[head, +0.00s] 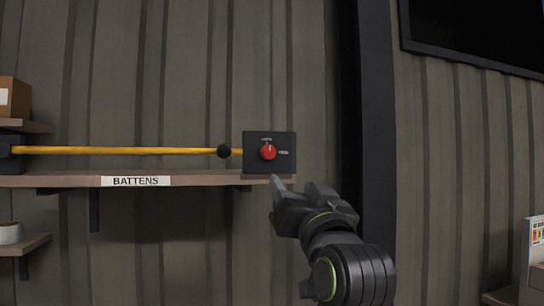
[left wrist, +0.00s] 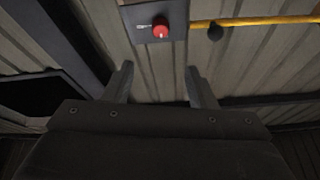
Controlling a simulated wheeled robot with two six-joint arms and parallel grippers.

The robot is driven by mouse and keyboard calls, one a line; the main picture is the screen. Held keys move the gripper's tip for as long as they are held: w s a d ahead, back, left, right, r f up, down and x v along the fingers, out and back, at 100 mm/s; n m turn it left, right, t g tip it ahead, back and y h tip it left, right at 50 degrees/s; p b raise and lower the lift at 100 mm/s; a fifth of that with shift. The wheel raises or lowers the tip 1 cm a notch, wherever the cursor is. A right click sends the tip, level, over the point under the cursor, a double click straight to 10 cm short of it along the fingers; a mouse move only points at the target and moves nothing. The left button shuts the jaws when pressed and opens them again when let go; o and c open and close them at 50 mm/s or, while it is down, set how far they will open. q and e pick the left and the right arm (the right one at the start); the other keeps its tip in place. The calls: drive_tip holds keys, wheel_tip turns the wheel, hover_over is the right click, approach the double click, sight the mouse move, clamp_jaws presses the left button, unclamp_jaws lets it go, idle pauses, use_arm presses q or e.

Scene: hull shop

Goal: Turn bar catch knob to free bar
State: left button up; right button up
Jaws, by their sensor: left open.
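The red catch knob (head: 268,152) sits on a dark box (head: 285,166) at the right end of the shelf. A small pale mark on it appears to point up at one label; another label is at its right, both too small to read surely. The yellow bar (head: 120,151) runs level from the left bracket to the box, with a black ball (head: 223,151) near its right end. My left gripper (head: 292,186) is open and empty, below and right of the knob, apart from it. In the left wrist view the knob (left wrist: 161,31) shows beyond the open fingers (left wrist: 160,70). My right gripper is not seen.
The battens shelf (head: 60,181) lies under the bar, on brackets. A cardboard box (head: 14,98) is at the far left. A dark post (head: 375,120) stands right of the knob, with a dark screen (head: 480,35) at upper right. The corrugated wall is close behind.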

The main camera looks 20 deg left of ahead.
sight(270, 153)
use_arm(q)
drive_tip(key=p+x, duration=0.9)
drive_tip(key=x, duration=0.6)
drive_tip(key=shift+w+a+r, duration=0.15)
drive_tip(key=shift+w+a, duration=0.05)
drive_tip(key=shift+w+a+r+p, duration=0.1)
drive_tip(key=shift+w+a+p, duration=0.2)
drive_tip(key=shift+w+p, duration=0.25)
drive_tip(key=shift+c, duration=0.2)
drive_tip(key=c, duration=0.9)
